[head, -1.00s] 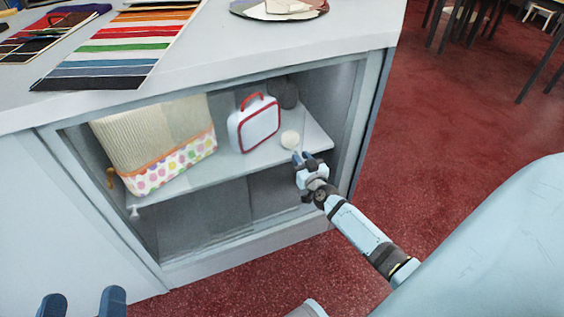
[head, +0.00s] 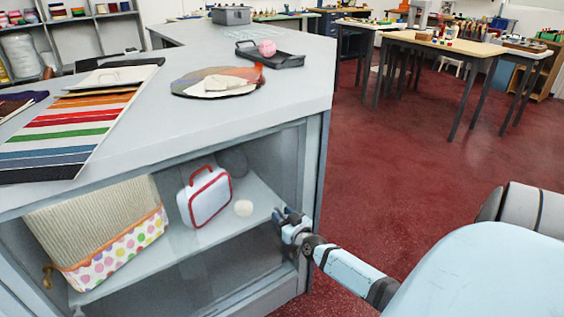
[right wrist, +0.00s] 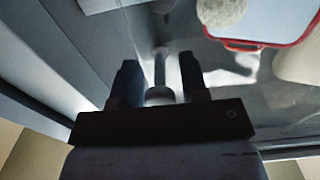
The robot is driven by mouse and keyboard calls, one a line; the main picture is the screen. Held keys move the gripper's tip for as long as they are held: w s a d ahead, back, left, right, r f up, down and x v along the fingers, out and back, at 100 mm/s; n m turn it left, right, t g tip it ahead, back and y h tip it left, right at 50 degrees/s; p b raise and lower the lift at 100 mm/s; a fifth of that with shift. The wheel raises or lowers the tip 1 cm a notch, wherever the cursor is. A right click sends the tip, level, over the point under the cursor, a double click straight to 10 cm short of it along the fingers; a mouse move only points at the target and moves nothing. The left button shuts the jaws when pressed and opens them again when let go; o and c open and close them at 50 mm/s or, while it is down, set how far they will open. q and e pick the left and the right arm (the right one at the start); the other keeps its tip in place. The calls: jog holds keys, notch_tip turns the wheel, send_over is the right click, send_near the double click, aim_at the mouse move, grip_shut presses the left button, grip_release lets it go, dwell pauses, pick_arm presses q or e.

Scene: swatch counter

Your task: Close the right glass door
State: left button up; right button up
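The cabinet (head: 312,190) under the counter has a glass front (head: 268,160), with a shelf visible through it. The glass is so clear that I cannot tell how far the right door stands from its closed place. My right gripper (head: 279,215) is at the right part of the cabinet front. In the right wrist view, its dark fingers (right wrist: 160,80) are spread on both sides of a pale knob (right wrist: 160,95), with gaps showing beside it. The knob is hidden by the gripper in the head view. My left gripper is not in view.
On the shelf (head: 225,228) are a spotted-trim basket (head: 115,255), a red-edged white case (head: 206,197) and a pale ball (head: 243,208). Fabric swatches (head: 65,130) and a black tray (head: 270,57) lie on the counter. Red floor (head: 400,190) is open at right.

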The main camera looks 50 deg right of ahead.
jog(key=shift+o, duration=0.7)
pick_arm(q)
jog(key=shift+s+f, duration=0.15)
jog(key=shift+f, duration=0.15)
pick_arm(e)
jog(key=shift+s, duration=0.1)
pick_arm(q)
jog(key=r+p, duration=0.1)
jog(key=p, duration=0.1)
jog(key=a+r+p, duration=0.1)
jog(key=p, duration=0.1)
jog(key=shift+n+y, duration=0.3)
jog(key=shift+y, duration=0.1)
pick_arm(e)
jog(key=v, duration=1.3)
jog(key=shift+s+a, duration=0.2)
jog(key=shift+s, duration=0.1)
